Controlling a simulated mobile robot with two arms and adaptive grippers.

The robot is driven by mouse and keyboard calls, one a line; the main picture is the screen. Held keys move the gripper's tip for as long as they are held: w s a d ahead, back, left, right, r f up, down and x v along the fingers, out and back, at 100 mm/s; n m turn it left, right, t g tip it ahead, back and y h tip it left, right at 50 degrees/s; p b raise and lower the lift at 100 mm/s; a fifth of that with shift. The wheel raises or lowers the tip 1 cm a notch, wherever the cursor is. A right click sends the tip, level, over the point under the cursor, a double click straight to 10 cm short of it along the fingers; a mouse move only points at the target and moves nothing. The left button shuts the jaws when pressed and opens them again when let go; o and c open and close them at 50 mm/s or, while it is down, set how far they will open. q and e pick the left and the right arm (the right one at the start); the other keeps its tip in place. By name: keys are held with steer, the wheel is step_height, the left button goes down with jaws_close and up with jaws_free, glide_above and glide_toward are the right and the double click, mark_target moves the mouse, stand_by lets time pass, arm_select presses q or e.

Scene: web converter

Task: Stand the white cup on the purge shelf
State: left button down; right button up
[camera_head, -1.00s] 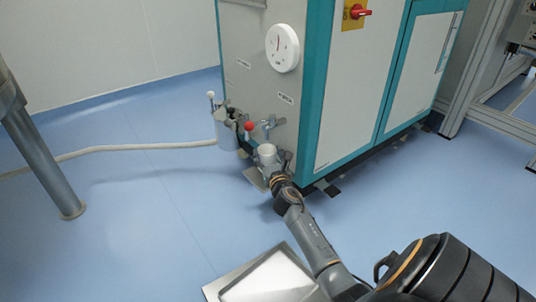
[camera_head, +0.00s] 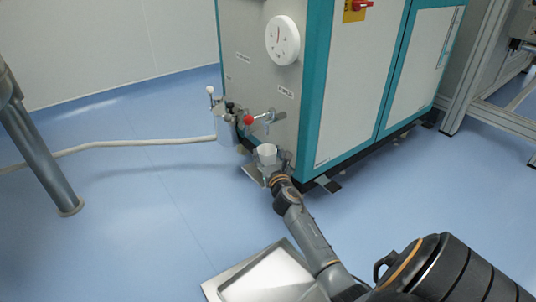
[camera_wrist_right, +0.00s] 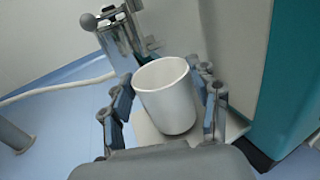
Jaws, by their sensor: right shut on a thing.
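The white cup (camera_head: 267,154) is upright and its open rim faces up. My right gripper (camera_head: 270,167) is shut on it, and the wrist view shows a finger on each side of the cup (camera_wrist_right: 167,100). The purge shelf (camera_head: 252,173) is a small pale plate low on the machine's side. In the wrist view the shelf (camera_wrist_right: 236,126) shows behind and below the cup. I cannot tell whether the cup's base touches it. My left gripper is not in view.
A valve with a red knob (camera_head: 248,119) sticks out just above the cup. A metal container (camera_head: 224,123) with a hose (camera_head: 140,144) stands to the left. A metal tray (camera_head: 268,277) is in front. The blue floor (camera_head: 150,225) at left is open.

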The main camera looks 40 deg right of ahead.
steer(key=shift+f, duration=0.35)
steer(key=o, duration=1.1)
